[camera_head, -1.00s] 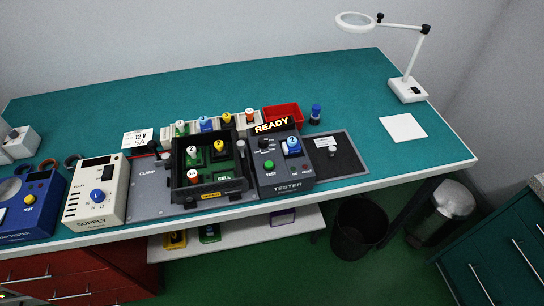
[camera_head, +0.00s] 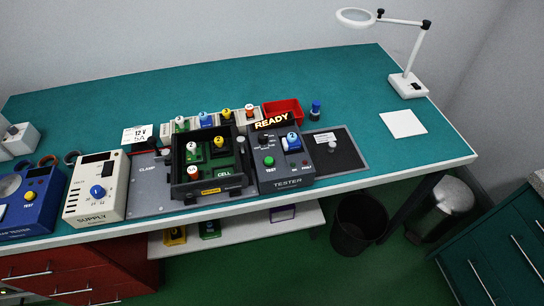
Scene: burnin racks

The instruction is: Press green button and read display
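The dark grey tester box (camera_head: 286,182) stands near the bench's front edge, right of the black cell frame (camera_head: 220,196). Its green button (camera_head: 268,161) is on the left of its face and looks uncovered. Neither of my grippers shows in the head view.
A cream supply box (camera_head: 96,190) and a blue tester (camera_head: 32,202) stand to the left. A red bin (camera_head: 283,110) and several coloured knobbed modules line the back. A magnifier lamp (camera_head: 407,86) and white sheet (camera_head: 403,124) are right. The bench's back is clear.

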